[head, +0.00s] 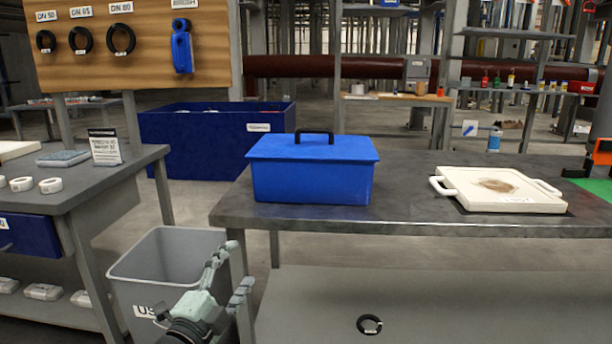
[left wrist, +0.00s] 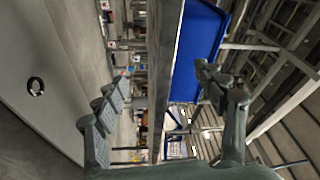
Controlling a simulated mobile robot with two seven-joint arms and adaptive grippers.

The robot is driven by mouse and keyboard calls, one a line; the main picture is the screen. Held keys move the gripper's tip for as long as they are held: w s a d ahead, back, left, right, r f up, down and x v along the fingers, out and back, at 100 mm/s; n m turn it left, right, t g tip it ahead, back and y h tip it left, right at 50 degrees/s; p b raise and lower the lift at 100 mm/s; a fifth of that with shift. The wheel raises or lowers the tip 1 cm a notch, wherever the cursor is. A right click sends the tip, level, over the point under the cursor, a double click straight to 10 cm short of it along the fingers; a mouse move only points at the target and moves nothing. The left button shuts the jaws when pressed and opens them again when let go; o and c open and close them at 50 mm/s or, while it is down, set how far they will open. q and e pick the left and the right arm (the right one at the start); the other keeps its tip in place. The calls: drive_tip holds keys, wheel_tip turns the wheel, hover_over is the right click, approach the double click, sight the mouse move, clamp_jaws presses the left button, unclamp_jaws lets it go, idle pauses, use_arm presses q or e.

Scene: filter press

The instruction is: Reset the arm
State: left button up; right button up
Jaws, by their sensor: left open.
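My left gripper (head: 238,265) is low in the head view, in front of the grey bin and left of the table's front edge. Its two fingers are spread and nothing is between them. In the left wrist view the open gripper (left wrist: 162,85) shows a finger on each side, with the table edge and the blue box (left wrist: 200,45) beyond. My right gripper is in neither view.
The blue lidded box (head: 312,180) and a white tray-like plate (head: 470,200) stand on the grey table (head: 410,170). A black ring (head: 369,324) lies on the shelf below. The grey bin (head: 150,262) stands left, between two tables. A pegboard (head: 140,75) holds several rings.

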use_arm(q)
drive_tip(key=s+a+f+n+g+y+p, duration=0.1)
drive_tip(key=s+a+f+n+g+y, duration=0.4)
drive_tip(key=f, duration=0.5)
drive_tip(key=s+a+f+n+g+y, duration=0.25)
drive_tip(key=s+a+f+n, duration=0.45)
drive_tip(key=f, duration=0.4)
drive_tip(key=s+f+n+g, duration=0.2)
drive_tip(key=s+f+g, duration=0.2)
drive_tip(key=s, duration=0.6)
drive_tip(key=s+a+f+n+g, duration=0.1)
drive_tip(key=s+f+n+g, duration=0.2)
drive_tip(key=s+f, duration=0.3)
drive_tip(key=s, duration=0.4)
drive_tip(key=shift+f+g+p, duration=0.3)
drive_tip(key=shift+g+p, duration=0.05)
drive_tip(key=shift+p, duration=0.05)
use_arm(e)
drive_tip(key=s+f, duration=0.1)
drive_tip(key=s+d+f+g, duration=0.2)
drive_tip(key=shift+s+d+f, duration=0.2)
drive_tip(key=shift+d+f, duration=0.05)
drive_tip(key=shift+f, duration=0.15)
use_arm(q)
drive_tip(key=shift+c, duration=0.2)
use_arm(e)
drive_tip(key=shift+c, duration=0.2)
